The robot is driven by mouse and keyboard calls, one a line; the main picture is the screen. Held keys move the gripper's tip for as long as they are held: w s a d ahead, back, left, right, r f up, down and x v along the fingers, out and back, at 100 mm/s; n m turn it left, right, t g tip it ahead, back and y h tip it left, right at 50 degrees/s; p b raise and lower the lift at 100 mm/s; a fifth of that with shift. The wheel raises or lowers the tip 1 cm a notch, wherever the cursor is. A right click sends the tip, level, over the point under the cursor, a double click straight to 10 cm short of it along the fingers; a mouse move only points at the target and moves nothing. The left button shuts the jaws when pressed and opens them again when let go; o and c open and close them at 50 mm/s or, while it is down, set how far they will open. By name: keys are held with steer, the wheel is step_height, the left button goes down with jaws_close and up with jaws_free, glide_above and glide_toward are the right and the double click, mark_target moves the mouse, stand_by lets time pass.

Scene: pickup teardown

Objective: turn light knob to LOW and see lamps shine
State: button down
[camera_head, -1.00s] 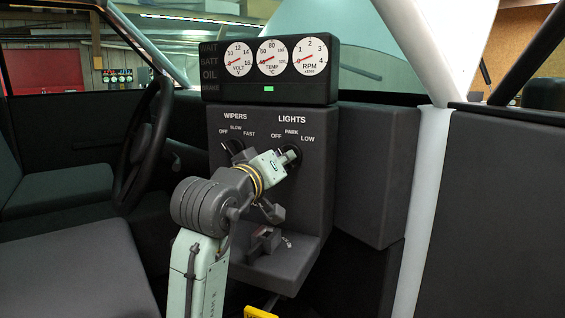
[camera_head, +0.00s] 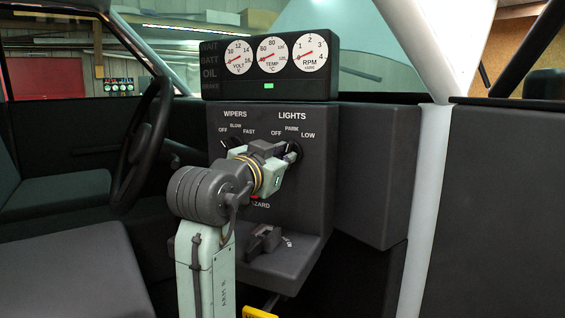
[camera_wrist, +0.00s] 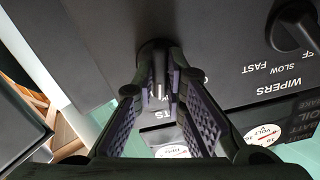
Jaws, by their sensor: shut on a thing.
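The dark LIGHTS knob (camera_head: 294,149) is on the grey dash panel (camera_head: 318,190), under the labels OFF, PARK and LOW. My gripper (camera_head: 288,155) reaches it from the lower left and is shut on it. In the wrist view, the two ridged fingers of my gripper (camera_wrist: 160,88) close around the LIGHTS knob (camera_wrist: 156,47), whose round base shows beyond the tips. No vehicle lamps are clearly in view.
The WIPERS knob (camera_head: 232,142) is close left of my gripper; it also shows in the wrist view (camera_wrist: 296,28). Gauges (camera_head: 272,56) stand above. The steering wheel (camera_head: 143,145) is left.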

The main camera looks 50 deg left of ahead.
steer(key=shift+m+b, duration=0.6)
steer(key=shift+m, duration=1.7)
steer(key=c, duration=1.6)
jaws_free()
steer(key=shift+c, duration=0.2)
steer(key=shift+s, duration=0.1)
steer(key=v, duration=1.2)
